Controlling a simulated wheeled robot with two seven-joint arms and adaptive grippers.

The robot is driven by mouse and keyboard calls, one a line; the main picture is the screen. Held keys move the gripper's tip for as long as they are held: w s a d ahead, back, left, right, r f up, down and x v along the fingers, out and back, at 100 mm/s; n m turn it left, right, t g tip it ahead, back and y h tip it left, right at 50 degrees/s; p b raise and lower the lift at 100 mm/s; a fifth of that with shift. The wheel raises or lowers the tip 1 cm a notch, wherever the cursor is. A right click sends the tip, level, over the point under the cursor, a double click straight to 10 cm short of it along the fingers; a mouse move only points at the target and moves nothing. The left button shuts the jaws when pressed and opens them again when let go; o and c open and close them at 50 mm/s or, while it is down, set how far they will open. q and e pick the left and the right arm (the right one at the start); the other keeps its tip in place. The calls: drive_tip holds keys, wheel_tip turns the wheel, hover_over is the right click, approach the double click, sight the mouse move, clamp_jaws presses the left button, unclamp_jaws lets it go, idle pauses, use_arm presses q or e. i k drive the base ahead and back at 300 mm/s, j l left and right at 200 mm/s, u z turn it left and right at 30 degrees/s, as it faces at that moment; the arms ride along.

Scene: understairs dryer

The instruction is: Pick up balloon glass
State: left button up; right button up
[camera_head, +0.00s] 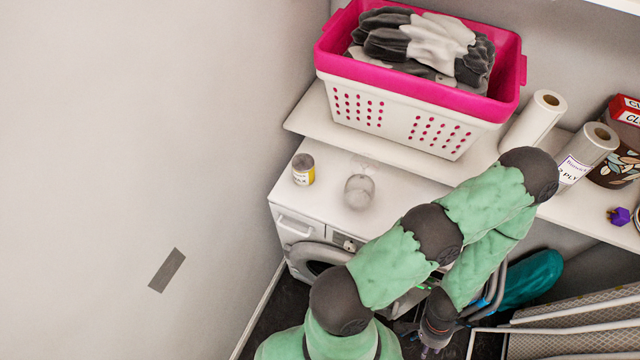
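The balloon glass (359,191) is clear and stands out faintly on the white top of the dryer (330,210), right of a small tin. Its round bowl shows. The thinner part behind it is too faint to tell how the glass is set.
A small tin (303,169) stands left of the glass. A pink and white laundry basket (400,115) sits on the shelf behind. A wall rises at left.

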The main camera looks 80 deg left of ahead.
sight(359, 191)
drive_tip(key=u, duration=0.45)
drive_tip(key=i+l+u, duration=0.1)
drive_tip(key=u, duration=0.3)
drive_tip(key=l+u, duration=0.2)
drive_tip(key=u, duration=0.25)
drive_tip(key=l+u, duration=0.15)
drive_tip(key=u, duration=0.3)
drive_tip(key=l+u, duration=0.1)
drive_tip(key=u, duration=0.3)
drive_tip(key=i+l, duration=0.05)
